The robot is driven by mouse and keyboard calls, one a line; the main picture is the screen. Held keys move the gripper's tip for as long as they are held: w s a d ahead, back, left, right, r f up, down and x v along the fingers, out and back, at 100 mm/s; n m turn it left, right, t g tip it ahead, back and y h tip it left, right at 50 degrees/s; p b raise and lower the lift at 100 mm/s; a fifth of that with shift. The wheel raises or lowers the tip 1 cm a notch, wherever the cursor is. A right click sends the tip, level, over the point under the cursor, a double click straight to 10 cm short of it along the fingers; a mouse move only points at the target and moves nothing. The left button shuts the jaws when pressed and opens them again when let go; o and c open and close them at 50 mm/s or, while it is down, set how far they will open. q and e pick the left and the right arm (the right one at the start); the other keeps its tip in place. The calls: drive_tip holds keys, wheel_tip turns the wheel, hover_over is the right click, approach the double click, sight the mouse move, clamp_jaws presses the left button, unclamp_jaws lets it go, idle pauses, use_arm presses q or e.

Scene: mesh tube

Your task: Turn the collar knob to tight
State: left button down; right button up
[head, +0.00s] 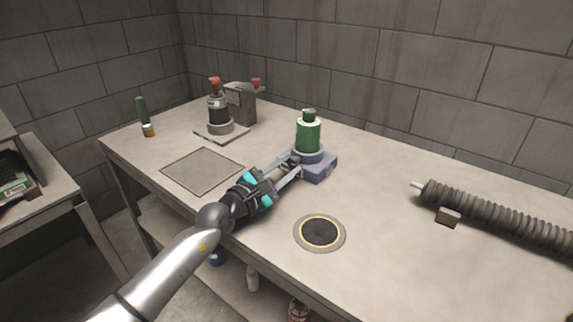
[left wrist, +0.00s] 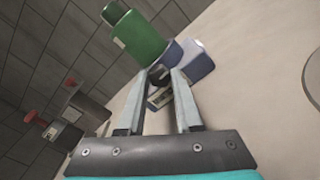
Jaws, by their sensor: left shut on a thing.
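A green cylinder (head: 308,135) with a white band and a dark green cap stands upright in a blue-grey collar on a blue-grey block (head: 321,168), towards the back of the bench. In the left wrist view the green cylinder (left wrist: 138,38) shows tilted. My left gripper (head: 295,160) reaches the collar's near left side. Its two fingers are closed on a small dark collar knob (left wrist: 158,76), seen between the fingertips. The fingers partly hide the knob, and I cannot read its setting. My right gripper is out of view.
A black-and-grey device with a red top (head: 218,115) stands on a plate at the back left, beside a grey box (head: 240,102). A square plate (head: 202,170) and a round dark pad (head: 320,232) lie on the bench. A ribbed hose (head: 490,213) lies at right.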

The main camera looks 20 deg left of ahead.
use_arm(q)
drive_tip(key=shift+m, duration=0.5)
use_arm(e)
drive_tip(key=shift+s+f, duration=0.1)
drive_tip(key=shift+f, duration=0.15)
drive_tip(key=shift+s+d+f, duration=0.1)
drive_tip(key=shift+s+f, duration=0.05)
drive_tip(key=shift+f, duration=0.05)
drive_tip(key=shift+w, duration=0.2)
use_arm(q)
drive_tip(key=c, duration=0.6)
unclamp_jaws()
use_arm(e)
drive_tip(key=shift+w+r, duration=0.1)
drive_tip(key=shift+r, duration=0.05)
